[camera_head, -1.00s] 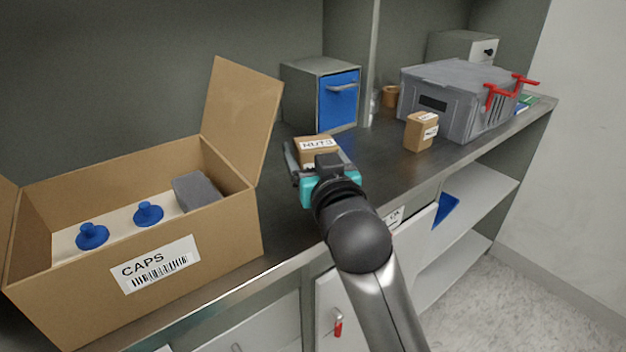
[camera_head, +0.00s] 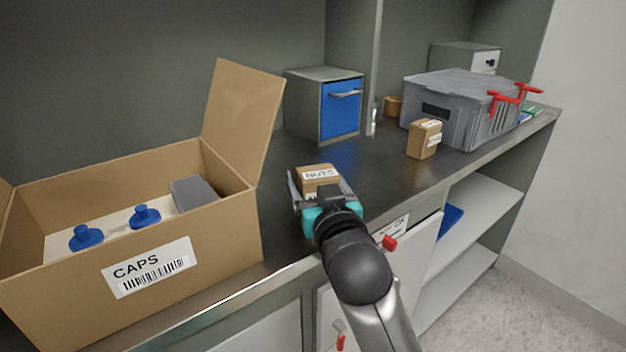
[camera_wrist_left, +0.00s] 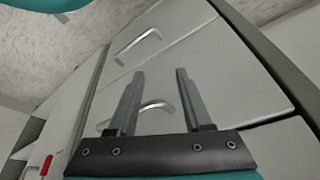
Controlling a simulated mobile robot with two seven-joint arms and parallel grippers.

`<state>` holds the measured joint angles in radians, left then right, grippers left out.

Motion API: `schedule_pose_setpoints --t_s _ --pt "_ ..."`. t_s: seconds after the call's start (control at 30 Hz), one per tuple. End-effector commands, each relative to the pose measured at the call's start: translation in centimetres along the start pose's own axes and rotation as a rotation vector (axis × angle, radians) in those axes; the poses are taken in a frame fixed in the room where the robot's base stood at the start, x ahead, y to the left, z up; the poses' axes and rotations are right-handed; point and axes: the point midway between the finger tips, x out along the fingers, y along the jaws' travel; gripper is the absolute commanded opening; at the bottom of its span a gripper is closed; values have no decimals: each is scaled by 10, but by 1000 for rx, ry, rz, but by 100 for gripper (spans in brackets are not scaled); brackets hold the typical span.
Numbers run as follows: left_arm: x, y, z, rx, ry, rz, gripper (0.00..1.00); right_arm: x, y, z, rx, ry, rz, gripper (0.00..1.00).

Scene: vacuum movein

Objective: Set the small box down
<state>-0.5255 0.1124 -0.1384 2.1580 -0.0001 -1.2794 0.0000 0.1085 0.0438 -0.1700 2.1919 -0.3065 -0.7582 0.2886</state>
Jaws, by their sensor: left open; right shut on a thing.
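The small box (camera_head: 318,176) is brown cardboard with a white NUTS label. My right gripper (camera_head: 320,188) is shut on it, with a grey finger at its left side. The box is low over the dark worktop (camera_head: 350,165); I cannot tell whether its underside touches, because the gripper hides its lower front. My left gripper (camera_wrist_left: 153,92) shows only in the left wrist view, open and empty, in front of white drawer fronts with metal handles.
A large open carton (camera_head: 225,225) marked CAPS, holding blue-topped items, stands left. A blue-fronted cabinet (camera_head: 340,108) is behind. Another small box (camera_head: 424,139) and a grey crate (camera_head: 462,105) with red handles stand right. Worktop is clear between.

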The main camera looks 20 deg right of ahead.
Motion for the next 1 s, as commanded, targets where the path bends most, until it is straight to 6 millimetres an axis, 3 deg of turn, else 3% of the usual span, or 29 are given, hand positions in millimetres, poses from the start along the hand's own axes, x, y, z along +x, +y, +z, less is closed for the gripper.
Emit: schedule_pose_setpoints --t_s 0.13,0.17,0.33,0.67,1.0 --pt "-1 0 -1 0 2 0 50 0 0 3 0 2 0 7" --pt "-1 0 -1 0 3 0 50 0 0 3 0 1 0 79" --pt "-2 0 -1 0 3 0 50 0 0 3 0 0 0 99" --pt "-2 0 -2 0 5 0 50 0 0 -2 0 1 0 100" --pt "19 1 13 2 -35 2 50 -41 0 0 0 -3 -1 100"
